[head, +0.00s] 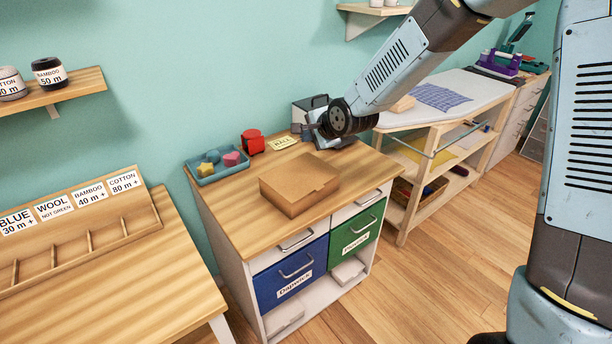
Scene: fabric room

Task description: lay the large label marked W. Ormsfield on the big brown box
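The big brown box (298,184) sits closed on the wooden top of the cabinet, and no label shows on the faces I can see. A small pale yellow label (284,144) with a short dark word lies behind the box; the word is too small to read surely. I cannot make out a large label marked W. Ormsfield. My gripper (311,132) is low over the back right of the cabinet top, behind the box and apart from it. Its fingers are small and partly hidden, so I cannot tell whether it holds anything.
A grey device (311,104) stands behind my gripper. A red object (253,142) and a blue tray (217,166) with small coloured pieces are at the back left of the cabinet top (238,214). Its front left is clear. An ironing table (447,92) stands to the right.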

